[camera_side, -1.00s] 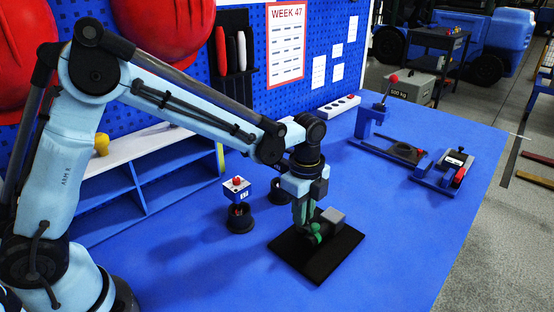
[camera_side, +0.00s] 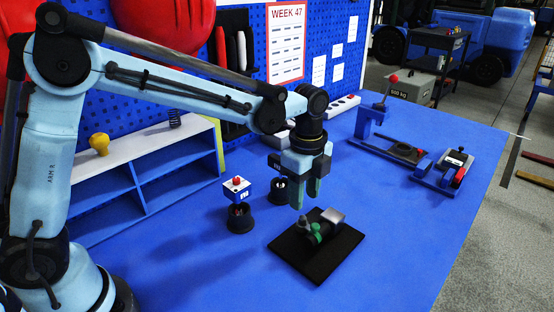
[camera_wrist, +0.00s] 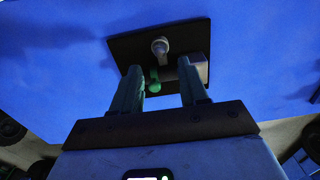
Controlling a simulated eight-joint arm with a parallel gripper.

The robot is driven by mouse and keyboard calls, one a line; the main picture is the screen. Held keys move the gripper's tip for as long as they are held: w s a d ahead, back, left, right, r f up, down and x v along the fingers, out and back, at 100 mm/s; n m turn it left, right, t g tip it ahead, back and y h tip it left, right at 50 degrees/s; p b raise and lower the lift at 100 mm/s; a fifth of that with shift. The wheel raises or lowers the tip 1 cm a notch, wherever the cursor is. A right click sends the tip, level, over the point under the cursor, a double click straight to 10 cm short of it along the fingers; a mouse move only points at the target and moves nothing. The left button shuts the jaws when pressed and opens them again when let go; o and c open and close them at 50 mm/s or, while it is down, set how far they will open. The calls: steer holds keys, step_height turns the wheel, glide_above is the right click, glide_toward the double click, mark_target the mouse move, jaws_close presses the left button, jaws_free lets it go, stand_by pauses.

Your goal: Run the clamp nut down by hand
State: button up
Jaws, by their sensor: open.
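A black plate (camera_side: 318,262) lies on the blue table and carries a small fixture. The fixture has a grey block (camera_side: 333,215), a green part (camera_side: 316,230) and a pale round-ended piece (camera_wrist: 160,46). I cannot tell for sure which piece is the clamp nut; the green part also shows in the wrist view (camera_wrist: 154,83). My gripper (camera_side: 305,200) is open and empty, pointing down just above the fixture, apart from it. In the wrist view, the green part appears between the two fingers, and one finger partly hides the grey block.
A shelf (camera_side: 140,185) stands at the back left. Blue fixtures (camera_side: 400,150) stand at the right. The table front is clear.

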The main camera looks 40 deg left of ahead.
step_height(320, 180, up, 7)
stand_by(0.3)
steer(key=shift+f, duration=0.1)
steer(key=s+a+f+n+t, duration=0.1)
steer(key=s+a+n+t, duration=0.2)
steer(key=n, duration=0.6)
steer(key=s+a+n+t, duration=0.4)
steer(key=s+a+n, duration=0.3)
steer(key=s+n, duration=0.2)
steer(key=shift+s+a+f, duration=0.2)
steer(key=shift+s+f, duration=0.2)
steer(key=shift+s, duration=0.4)
